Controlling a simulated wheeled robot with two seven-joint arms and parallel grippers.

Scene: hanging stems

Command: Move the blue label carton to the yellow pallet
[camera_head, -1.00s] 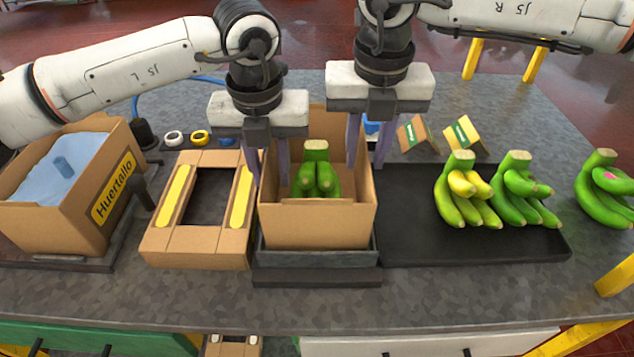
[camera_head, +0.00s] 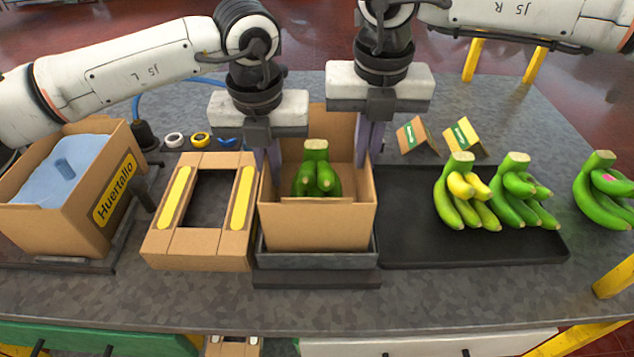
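A brown open carton (camera_head: 318,229) sits on a dark grey stand in the middle of the table, with a green banana bunch (camera_head: 316,178) inside. No blue label shows on the faces I see. My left gripper (camera_head: 268,160) is shut on its left wall, one finger on each side. My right gripper (camera_head: 369,146) is shut on its right wall in the same way. The fingertips are partly hidden by the carton.
A carton with a yellow label (camera_head: 72,216) and blue liner stands far left. Tape rolls (camera_head: 200,139) lie behind the pallet. A black tray (camera_head: 410,238) with banana bunches is at right, two small folded cards (camera_head: 463,136) behind it. The front table strip is clear.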

